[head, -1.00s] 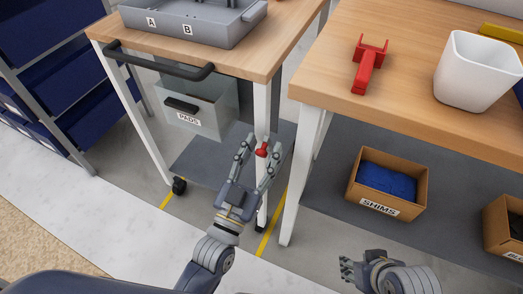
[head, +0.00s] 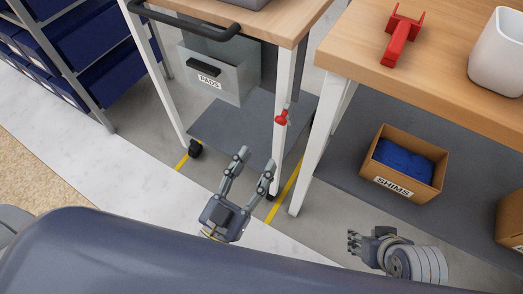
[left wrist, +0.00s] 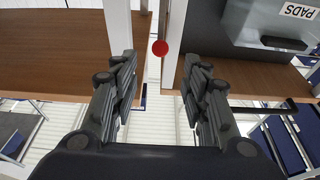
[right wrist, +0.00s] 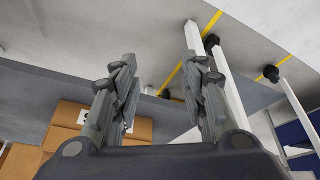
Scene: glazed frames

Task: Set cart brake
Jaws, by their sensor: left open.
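The cart (head: 289,33) has a wooden top, white legs and a dark push handle (head: 190,30). A small red brake lever (head: 281,118) sits on its near right leg, at about mid height. In the left wrist view the red knob (left wrist: 160,48) shows ahead, between the fingertips but beyond them. My left gripper (head: 256,162) is open and empty, apart from the lever and below it in the head view. My right gripper (head: 362,245) is low on the right; its fingers are spread and empty in the right wrist view (right wrist: 162,85).
A wooden workbench (head: 440,88) stands close right of the cart, with a red tool (head: 402,36) and white bin (head: 501,56) on it. A SHIMS box (head: 407,165) sits on its lower shelf. A PADS drawer (head: 215,75) hangs under the cart top. Blue-bin shelving (head: 92,63) stands left.

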